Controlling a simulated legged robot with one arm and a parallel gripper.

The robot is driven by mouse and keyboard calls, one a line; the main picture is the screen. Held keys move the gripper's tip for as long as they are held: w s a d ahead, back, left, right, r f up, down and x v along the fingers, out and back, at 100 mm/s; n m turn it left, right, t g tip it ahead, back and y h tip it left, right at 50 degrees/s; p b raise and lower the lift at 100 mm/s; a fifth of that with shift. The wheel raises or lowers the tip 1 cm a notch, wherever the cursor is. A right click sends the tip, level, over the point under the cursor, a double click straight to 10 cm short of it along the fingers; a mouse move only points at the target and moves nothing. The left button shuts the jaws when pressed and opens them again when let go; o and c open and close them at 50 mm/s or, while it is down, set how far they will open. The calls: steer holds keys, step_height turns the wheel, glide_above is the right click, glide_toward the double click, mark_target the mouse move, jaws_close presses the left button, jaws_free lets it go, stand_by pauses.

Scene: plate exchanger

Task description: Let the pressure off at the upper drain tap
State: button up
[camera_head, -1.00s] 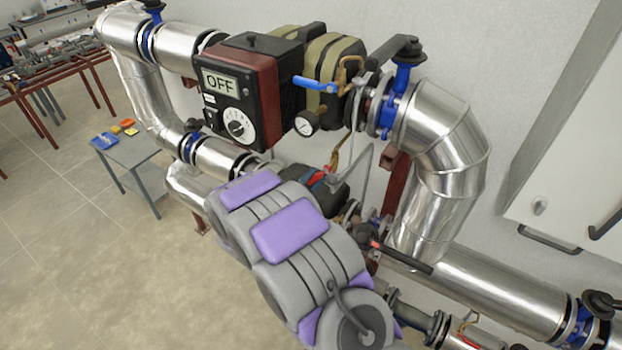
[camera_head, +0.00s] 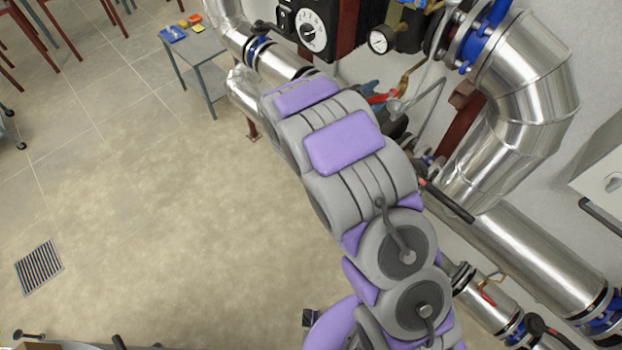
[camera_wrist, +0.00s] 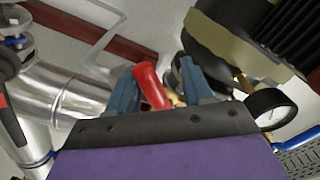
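A tap with a red handle (camera_wrist: 150,86) is in the middle of the wrist view, with a bit of brass body (camera_wrist: 177,98) behind it. My gripper (camera_wrist: 157,85) is open, with one blue-grey finger on each side of the red handle. The handle is nearer the left finger; a gap shows to the right finger. I cannot tell whether the left finger touches it. In the head view the red handle (camera_head: 381,98) shows small beside my gripper (camera_head: 374,92), partly hidden by my arm. A brass pipe (camera_head: 411,78) rises beside it.
A pressure gauge (camera_wrist: 271,109) is close right of my gripper; it also shows in the head view (camera_head: 381,41). A blue lever (camera_wrist: 299,138) is at the wrist view's right edge. Silver pipes (camera_head: 525,90) stand right. Another red-handled tap (camera_head: 488,294) is lower.

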steer(key=shift+w+a+r+m, duration=0.1)
steer(key=shift+r+m, duration=0.2)
steer(key=shift+m, duration=0.1)
steer(key=b+v, duration=0.3)
steer(key=v, duration=1.4)
steer(key=w+a+f+n+g+y+b, duration=0.1)
steer(key=w+a+f+n+y+b, duration=0.1)
steer(key=a+n+y+b, duration=0.45)
steer(key=w+a+f+n+g+y+b, duration=0.1)
steer(key=w+a+f+n+y+b, duration=0.15)
steer(key=a+y+b, duration=0.4)
steer(key=s+d+f+n+g+y+b, duration=0.2)
steer(key=s+d+f+n+g+b, duration=0.1)
steer(key=s, duration=0.5)
steer(key=s+d+f+n+g+y+b, duration=0.2)
steer(key=s+d+n+g+b, duration=0.1)
steer(key=s+d+n+b, duration=0.3)
steer(key=shift+s+f+n, duration=0.4)
steer(key=shift+s+n, duration=0.5)
steer(key=shift+s, duration=0.25)
